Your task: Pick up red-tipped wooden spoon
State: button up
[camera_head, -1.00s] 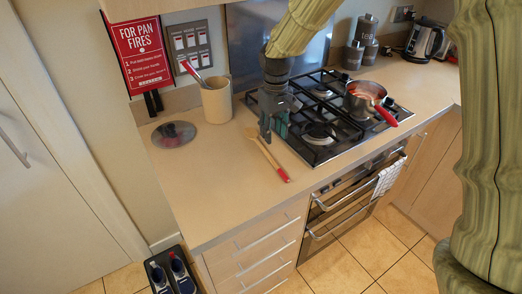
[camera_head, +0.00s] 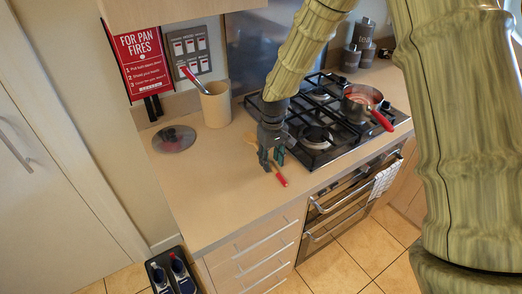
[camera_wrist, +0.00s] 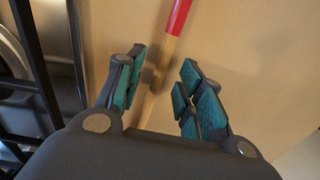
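The red-tipped wooden spoon (camera_head: 281,180) lies on the counter just left of the hob, its red end toward the front edge. In the wrist view its wooden handle (camera_wrist: 160,85) and red tip run between my gripper's fingers. My gripper (camera_head: 271,160) is right above the spoon and hides much of it in the head view. In the wrist view my gripper (camera_wrist: 160,88) is open, with teal pads on both sides of the handle and gaps between them. I cannot tell the exact height of the fingertips over the counter.
The gas hob (camera_head: 325,125) with a red-handled pan (camera_head: 362,99) is close on the right. A cream utensil pot (camera_head: 215,104) and a round glass lid (camera_head: 174,139) stand at the back left. The counter's front left (camera_head: 215,205) is clear.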

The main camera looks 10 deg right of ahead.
jog(key=shift+f, duration=0.5)
grip_shut()
jog(key=shift+r, duration=0.15)
jog(key=shift+r+b, duration=0.4)
jog(key=shift+r, duration=0.2)
jog(key=shift+r+b, duration=0.4)
jog(key=shift+r, duration=0.45)
jog(key=s+d+r+b, duration=0.1)
jog(key=s+b, duration=0.1)
jog(key=s, duration=0.6)
jog(key=s+d+r+b, duration=0.1)
jog(key=s+d+b, duration=0.1)
jog(key=s, duration=0.5)
jog(key=shift+s+d, duration=0.2)
jog(key=shift+s, duration=0.15)
